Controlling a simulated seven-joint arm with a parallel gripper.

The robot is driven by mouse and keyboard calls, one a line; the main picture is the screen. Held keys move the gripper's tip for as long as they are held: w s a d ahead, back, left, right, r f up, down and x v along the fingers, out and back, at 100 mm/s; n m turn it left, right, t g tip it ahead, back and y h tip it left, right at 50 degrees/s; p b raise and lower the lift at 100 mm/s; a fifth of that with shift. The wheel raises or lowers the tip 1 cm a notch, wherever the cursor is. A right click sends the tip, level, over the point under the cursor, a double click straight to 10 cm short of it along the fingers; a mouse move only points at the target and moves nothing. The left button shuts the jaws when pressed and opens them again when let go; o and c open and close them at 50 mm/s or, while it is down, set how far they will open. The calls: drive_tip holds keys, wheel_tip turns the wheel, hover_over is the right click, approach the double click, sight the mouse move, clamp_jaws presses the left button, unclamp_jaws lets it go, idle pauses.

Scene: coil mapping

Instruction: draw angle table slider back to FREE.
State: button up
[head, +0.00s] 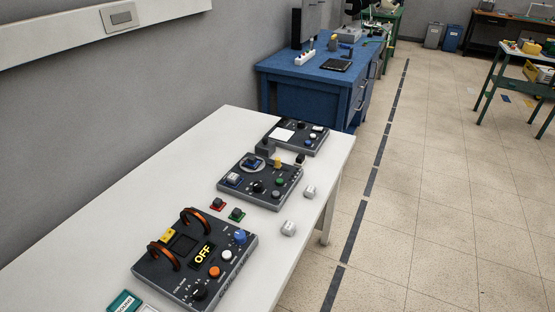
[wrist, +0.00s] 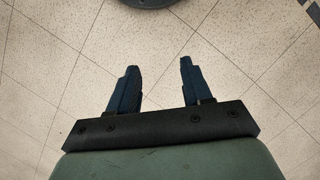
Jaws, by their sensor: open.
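On the white table, a middle dark panel (head: 260,183) carries a round disc with a blue block (head: 254,163), which looks like the angle table. The panel also has a yellow post, a green button and dark knobs. Its slider and any FREE label are too small to make out. My gripper (wrist: 159,66) shows only in the wrist view. Its two dark blue fingers are apart with nothing between them, over bare tiled floor. It is away from the panels and is not seen in the head view.
A nearer panel (head: 222,276) has two copper coils and an OFF display. A farther panel (head: 298,136) stands behind. Small red (head: 217,204) and green (head: 237,214) based blocks and white-grey blocks (head: 289,229) lie loose on the white table (head: 160,188). A blue bench (head: 300,90) stands beyond.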

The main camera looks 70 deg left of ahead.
drive_tip(key=w+a+r+n+t, duration=0.1)
drive_tip(key=w+a+r, duration=0.25)
drive_tip(key=w, duration=0.25)
drive_tip(key=w+a+r+t, duration=0.1)
drive_tip(key=w+a+r, duration=0.2)
drive_tip(key=w+r, duration=0.3)
drive_tip(key=w+a+r+n+t, duration=0.1)
drive_tip(key=w+a+r+t, duration=0.2)
drive_tip(key=w, duration=0.4)
drive_tip(key=w+a+r+n, duration=0.2)
drive_tip(key=a+r, duration=0.2)
drive_tip(key=a, duration=0.6)
drive_tip(key=w+a+r+n+y, duration=0.1)
drive_tip(key=w+a+r+n, duration=0.15)
drive_tip(key=a, duration=0.85)
drive_tip(key=w+a+r+n, duration=0.15)
drive_tip(key=a+r, duration=0.35)
drive_tip(key=a, duration=0.5)
drive_tip(key=s+a+r+n+y, duration=0.1)
drive_tip(key=s+a+r, duration=0.1)
drive_tip(key=a, duration=0.6)
drive_tip(key=s+a+r+n, duration=0.1)
drive_tip(key=s+a+r, duration=0.15)
drive_tip(key=a, duration=0.55)
drive_tip(key=n+g+y, duration=0.1)
drive_tip(key=n+y, duration=0.1)
drive_tip(key=n, duration=0.6)
approach(277, 158)
drive_tip(key=x, duration=1)
drive_tip(key=shift+d, duration=0.1)
